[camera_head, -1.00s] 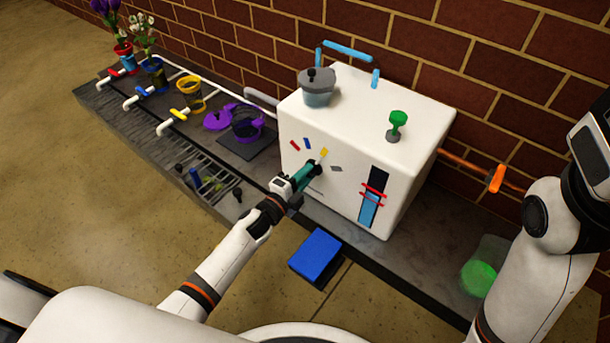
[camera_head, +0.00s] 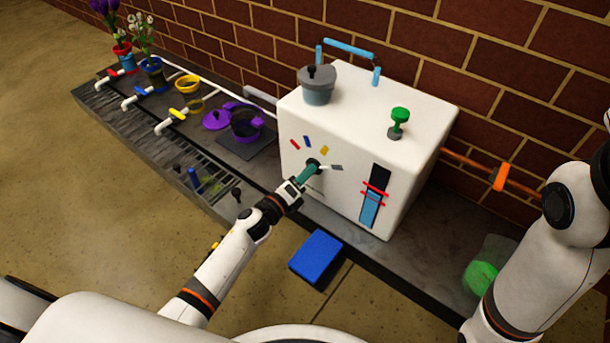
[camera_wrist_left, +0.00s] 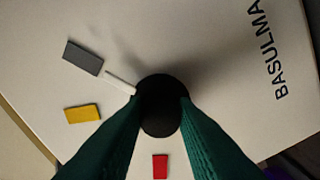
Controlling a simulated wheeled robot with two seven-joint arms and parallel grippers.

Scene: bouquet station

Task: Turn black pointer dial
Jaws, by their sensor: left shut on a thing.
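The black dial (camera_head: 314,162) is on the front face of the white box (camera_head: 340,115), with colored marks around it. Its white pointer (camera_head: 329,166) points toward the grey mark (camera_head: 337,168); the left wrist view shows the pointer (camera_wrist_left: 121,83) lined up roughly with the grey mark (camera_wrist_left: 83,57). My left gripper (camera_head: 309,172) has teal fingers shut on the black dial (camera_wrist_left: 160,108), one on each side. The yellow mark (camera_wrist_left: 82,113) and red mark (camera_wrist_left: 160,166) show in the wrist view; the blue mark (camera_head: 307,144) shows only in the head view. My right gripper is out of frame.
A grey pot (camera_head: 318,87) and a green knob (camera_head: 399,120) are on the box top. A gauge (camera_head: 374,195) with red markers is right of the dial. A blue block (camera_head: 316,256) is below in front. Purple, yellow and blue pots stand left.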

